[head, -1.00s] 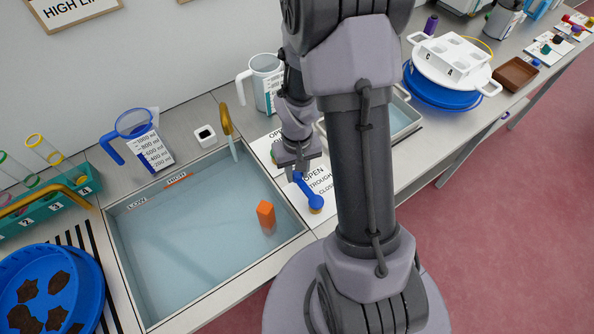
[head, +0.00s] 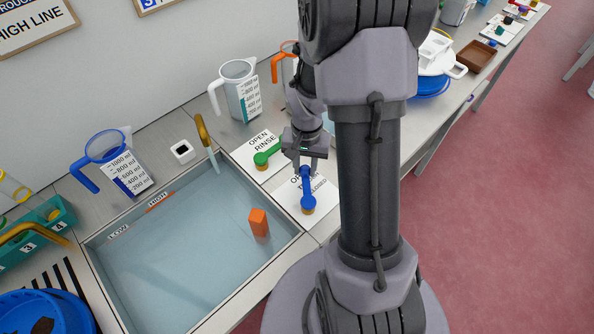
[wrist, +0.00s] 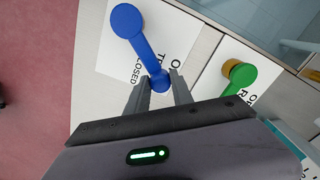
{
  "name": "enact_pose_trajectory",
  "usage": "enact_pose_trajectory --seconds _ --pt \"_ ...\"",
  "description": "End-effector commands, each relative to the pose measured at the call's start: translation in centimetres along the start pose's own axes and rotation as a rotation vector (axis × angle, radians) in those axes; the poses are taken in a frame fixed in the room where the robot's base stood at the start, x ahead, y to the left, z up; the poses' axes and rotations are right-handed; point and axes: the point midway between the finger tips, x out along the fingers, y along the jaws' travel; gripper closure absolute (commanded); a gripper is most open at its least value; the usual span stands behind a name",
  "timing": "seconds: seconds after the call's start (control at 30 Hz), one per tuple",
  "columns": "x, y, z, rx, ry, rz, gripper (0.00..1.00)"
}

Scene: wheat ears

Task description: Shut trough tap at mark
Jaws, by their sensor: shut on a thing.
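The blue tap lever (head: 306,186) stands on a white card (head: 325,197) lettered OPEN, TROUGH and CLOSED. It lies across part of the lettering. My gripper (head: 305,166) is shut on the lever's free end; the wrist view shows the blue lever (wrist: 143,48) running between the fingertips (wrist: 160,84). The trough (head: 190,312) holds pale blue water (head: 180,255) with an orange block (head: 258,222) in it. LOW (head: 119,232) and HIGH (head: 158,200) labels mark its back wall. A pale stream shows under the brass spout (head: 203,130). The exact water level is hard to tell.
A green tap lever (head: 268,154) on a RINSE card is close beside my gripper, on its left. Measuring jugs (head: 238,92) stand behind. A blue-handled jug (head: 115,160) and a small white block (head: 182,151) stand behind the trough.

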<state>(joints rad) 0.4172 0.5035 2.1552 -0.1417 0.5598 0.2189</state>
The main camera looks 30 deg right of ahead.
Motion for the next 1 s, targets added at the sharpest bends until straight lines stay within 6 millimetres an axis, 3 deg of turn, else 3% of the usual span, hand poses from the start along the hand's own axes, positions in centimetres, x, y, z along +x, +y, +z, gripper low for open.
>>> enact_pose_trajectory --seconds 0.6,1.0 --pt "0.2 5.0 0.1 0.569 0.002 0.000 1.00" --pt "0.1 7.0 1.0 0.819 0.001 0.000 1.00"
